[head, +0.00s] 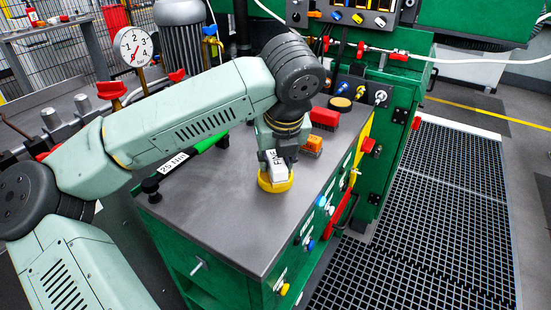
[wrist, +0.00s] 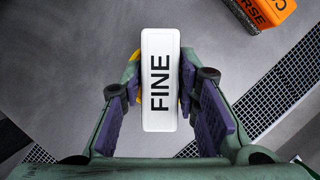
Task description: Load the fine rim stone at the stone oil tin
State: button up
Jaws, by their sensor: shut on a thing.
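The fine rim stone (head: 277,166) is a white block marked FINE. My gripper (head: 279,153) is shut on it, above the grey bench top. In the wrist view the stone (wrist: 160,80) stands between the two purple-padded fingers of my gripper (wrist: 155,92). A round yellow tin, which looks like the stone oil tin (head: 275,185), is directly below the stone. Only a small yellow edge of it (wrist: 134,90) shows in the wrist view; the stone and fingers hide the rest. I cannot tell whether the stone touches the tin.
An orange block (head: 312,146), its lettering partly cut off in the wrist view (wrist: 262,12), lies behind the tin. A red block (head: 324,118) and a dark-rimmed yellow disc (head: 340,103) are farther back. A green bar with a white label (head: 205,143) lies left. The bench front (head: 225,220) is clear.

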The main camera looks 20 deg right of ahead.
jog(key=shift+r+p, duration=1.35)
jog(key=shift+r, duration=2.1)
